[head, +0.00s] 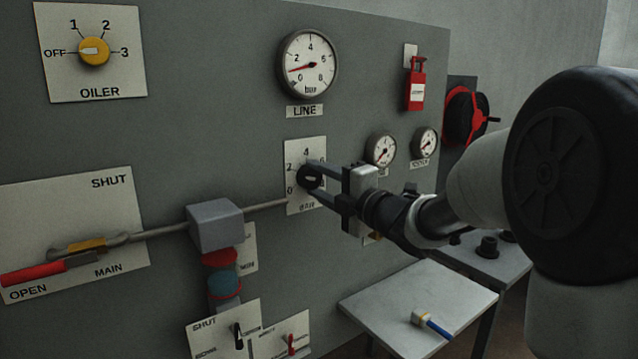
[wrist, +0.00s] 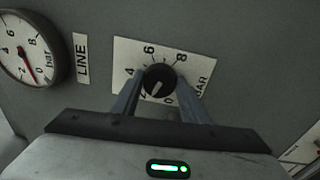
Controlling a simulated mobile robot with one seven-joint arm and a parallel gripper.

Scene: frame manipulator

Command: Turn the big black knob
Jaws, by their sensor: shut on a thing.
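The big black knob (head: 311,177) sits on a white scale plate (head: 306,203) marked with numbers and BAR, below the LINE gauge. It also shows in the wrist view (wrist: 160,81), with its pale pointer mark aimed down and left, near the 2. My gripper (head: 316,182) reaches in from the right, with one finger on each side of the knob, and is shut on it. In the wrist view my gripper (wrist: 158,95) has its fingers to the left and right of the knob. The fingers cover parts of the scale.
The LINE gauge (head: 307,66) is above the knob. A grey box with a pipe (head: 215,226) is at lower left. A shelf (head: 400,300) holds a blue-handled tool (head: 431,323).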

